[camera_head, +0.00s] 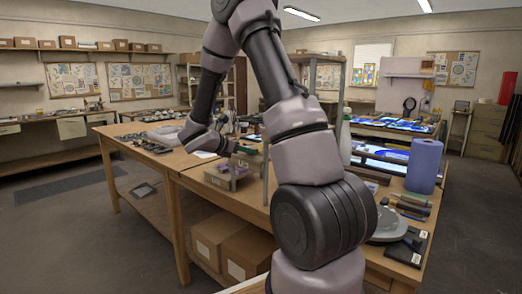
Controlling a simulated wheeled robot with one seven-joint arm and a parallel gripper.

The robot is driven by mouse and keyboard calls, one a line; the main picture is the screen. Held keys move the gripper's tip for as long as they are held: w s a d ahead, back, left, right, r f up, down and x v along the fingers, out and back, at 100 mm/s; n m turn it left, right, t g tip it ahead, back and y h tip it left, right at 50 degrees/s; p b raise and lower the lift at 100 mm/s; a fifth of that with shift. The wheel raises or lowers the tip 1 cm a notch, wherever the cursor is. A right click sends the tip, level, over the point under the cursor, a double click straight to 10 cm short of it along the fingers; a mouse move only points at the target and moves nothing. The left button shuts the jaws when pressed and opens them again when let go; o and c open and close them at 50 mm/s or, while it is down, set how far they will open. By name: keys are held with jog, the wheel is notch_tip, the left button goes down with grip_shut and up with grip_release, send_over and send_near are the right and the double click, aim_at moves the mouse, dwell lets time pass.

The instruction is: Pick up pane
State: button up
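My arm rises through the middle of the head view and bends down over the long wooden table (190,178). Its end, my gripper (232,124), is small and low over the tabletop, and its fingers are too small and partly hidden to tell open from shut. I cannot tell whether it holds anything. Which item is the pane is not certain. A blue and white glass panel (398,164) lies on a bright surface right of my arm, partly hidden by the arm and a blue roll. More blue glass (405,125) lies on the table farther back.
The blue roll (423,166), a pale bottle (345,140) and several tools (412,205) crowd the right end. Cardboard boxes (246,250) sit on the lower shelf. The floor at left is mostly clear.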

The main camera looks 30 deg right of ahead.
grip_shut()
notch_tip(320, 180, up, 10)
dwell(0.3)
jog(key=shift+r, duration=0.1)
